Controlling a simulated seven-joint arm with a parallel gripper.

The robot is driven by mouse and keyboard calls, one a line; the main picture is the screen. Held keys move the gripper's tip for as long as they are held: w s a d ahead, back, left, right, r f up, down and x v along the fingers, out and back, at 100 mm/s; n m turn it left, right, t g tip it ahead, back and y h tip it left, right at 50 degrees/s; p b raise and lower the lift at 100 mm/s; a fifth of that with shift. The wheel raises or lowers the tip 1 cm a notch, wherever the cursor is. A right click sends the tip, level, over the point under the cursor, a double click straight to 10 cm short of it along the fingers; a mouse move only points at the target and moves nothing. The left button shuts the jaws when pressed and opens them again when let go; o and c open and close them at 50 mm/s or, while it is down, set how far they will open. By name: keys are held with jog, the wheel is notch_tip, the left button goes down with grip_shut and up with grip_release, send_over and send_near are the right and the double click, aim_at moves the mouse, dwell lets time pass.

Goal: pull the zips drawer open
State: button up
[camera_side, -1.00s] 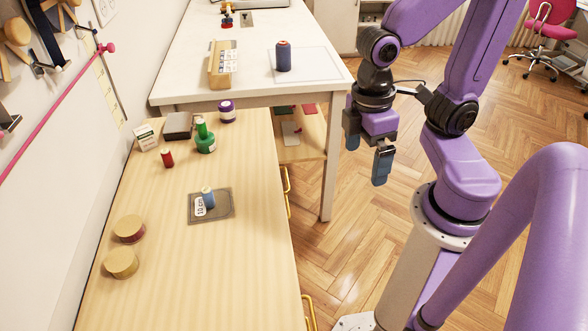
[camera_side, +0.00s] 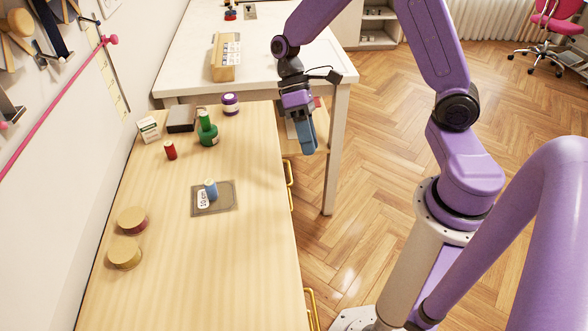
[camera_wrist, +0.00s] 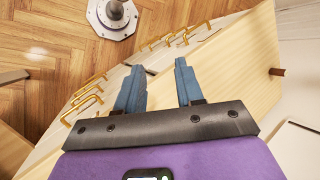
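My gripper (camera_side: 308,148) hangs beside the far right edge of the wooden cabinet (camera_side: 262,262), fingers pointing down. In the wrist view my gripper (camera_wrist: 160,67) has its two blue fingers apart with nothing held between them. Yellow bar handles run down the cabinet's front; an upper one (camera_side: 288,173) and a nearer one (camera_side: 313,308) show in the side view. In the wrist view handles form a left group (camera_wrist: 82,104) and a right group (camera_wrist: 187,35), beyond the fingertips. No drawer label is readable, so I cannot tell which is the zips drawer.
On the cabinet top are a green bottle (camera_side: 207,133), red spool (camera_side: 170,150), blue spool (camera_side: 211,190), purple-capped jar (camera_side: 230,104) and two round tins (camera_side: 125,253). A white table (camera_side: 185,65) stands behind. Floor (camera_side: 375,200) to the right is open.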

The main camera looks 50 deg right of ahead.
jog(key=w+d+f+m+t+y, duration=0.2)
jog(key=w+d+f+m+y, duration=0.55)
jog(key=d+f, duration=0.55)
jog(key=s+d+f+m+t+y, duration=0.1)
jog(key=d+f+m+t+y, duration=0.1)
jog(key=d+f+t, duration=0.4)
jog(key=d+f+m+t+y, duration=0.2)
jog(key=d+f+t, duration=0.2)
jog(key=d, duration=0.5)
jog(key=x, duration=1.7)
jog(key=shift+a+r, duration=0.35)
jog(key=shift+a, duration=0.05)
grip_shut()
